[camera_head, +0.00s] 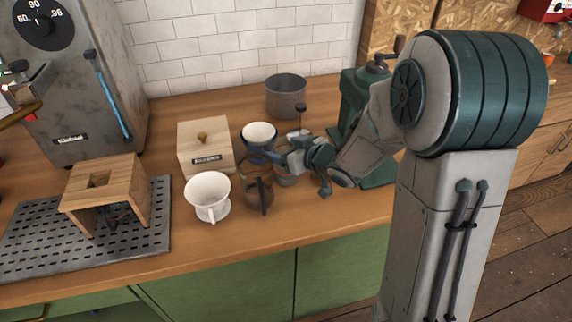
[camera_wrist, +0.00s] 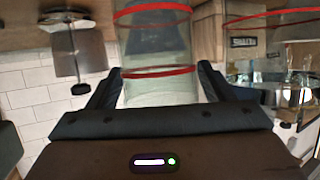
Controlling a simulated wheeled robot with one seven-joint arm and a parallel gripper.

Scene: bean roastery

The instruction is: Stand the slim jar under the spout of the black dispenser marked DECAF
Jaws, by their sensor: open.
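A clear jar with red bands (camera_wrist: 158,88) fills the space between my fingers in the wrist view. It may be the slim jar; its full outline is cut off by the frame. My gripper (camera_wrist: 156,80) is open, with one finger on each side of the jar. In the head view my gripper (camera_head: 296,170) is low over the counter, and only a small part of a jar (camera_head: 284,181) shows beneath it. I cannot make out a black dispenser marked DECAF in either view.
A grey pot (camera_head: 286,95) is behind; a green grinder (camera_head: 360,92) is at the right.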

